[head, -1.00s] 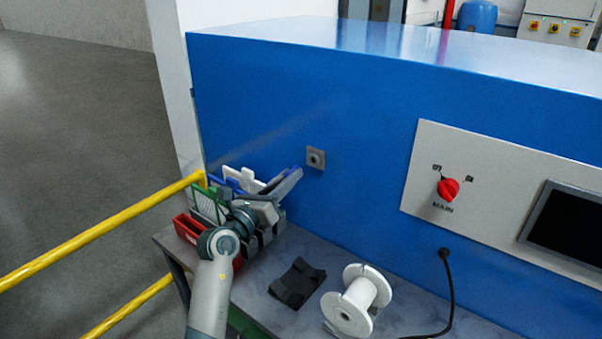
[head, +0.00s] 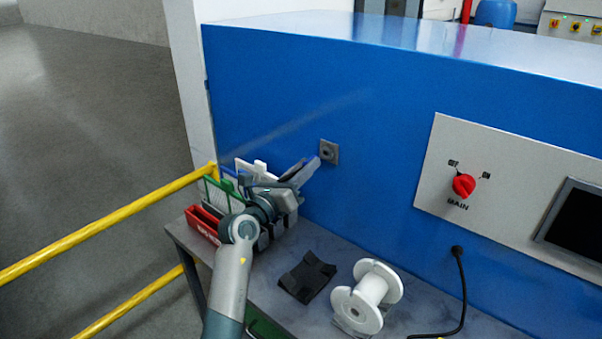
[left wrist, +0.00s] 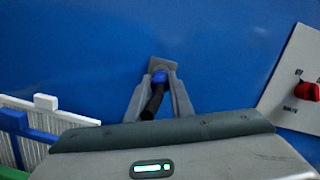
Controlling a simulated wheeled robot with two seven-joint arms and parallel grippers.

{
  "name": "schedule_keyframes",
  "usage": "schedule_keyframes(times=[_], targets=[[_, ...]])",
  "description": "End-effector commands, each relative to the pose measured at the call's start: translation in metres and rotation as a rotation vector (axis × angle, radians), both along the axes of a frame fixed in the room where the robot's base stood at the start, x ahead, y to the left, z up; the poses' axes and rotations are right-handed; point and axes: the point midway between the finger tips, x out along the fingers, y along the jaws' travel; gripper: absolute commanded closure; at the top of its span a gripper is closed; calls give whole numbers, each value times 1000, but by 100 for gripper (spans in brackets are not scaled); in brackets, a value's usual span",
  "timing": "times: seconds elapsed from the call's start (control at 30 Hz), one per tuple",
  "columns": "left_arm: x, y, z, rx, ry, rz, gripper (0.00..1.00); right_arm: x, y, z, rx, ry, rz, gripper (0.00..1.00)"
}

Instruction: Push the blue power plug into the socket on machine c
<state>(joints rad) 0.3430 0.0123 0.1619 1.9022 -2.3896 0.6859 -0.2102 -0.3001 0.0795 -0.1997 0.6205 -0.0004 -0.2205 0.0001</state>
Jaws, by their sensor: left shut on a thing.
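My left gripper (head: 308,170) is shut on the blue power plug, its fingers pointing up and right at the blue machine (head: 400,90). In the left wrist view the blue plug (left wrist: 160,76) sits between the fingertips, with its black cable (left wrist: 152,103) trailing back between the fingers. The grey square socket (head: 329,152) is on the machine's front, just beyond the fingertips. In the left wrist view the socket plate (left wrist: 163,64) shows directly behind the plug, partly hidden by it. I cannot tell whether the plug touches the socket. My right gripper is not in view.
Below the gripper, a grey table (head: 260,285) holds a red bin (head: 203,224), a black holder (head: 306,277) and a white spool (head: 367,297). A panel with a red knob (head: 464,186) is to the right. A yellow rail (head: 110,226) runs at left.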

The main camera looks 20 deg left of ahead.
Motion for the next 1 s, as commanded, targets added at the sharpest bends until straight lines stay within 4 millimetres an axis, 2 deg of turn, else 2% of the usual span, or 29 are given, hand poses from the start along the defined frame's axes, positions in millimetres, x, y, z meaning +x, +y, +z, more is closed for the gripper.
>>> schedule_keyframes(times=[0.4,1.0], targets=[[27,-10,-1,0,-1,-1,100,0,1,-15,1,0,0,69],[31,-11,0,0,0,0,100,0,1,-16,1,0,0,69]])
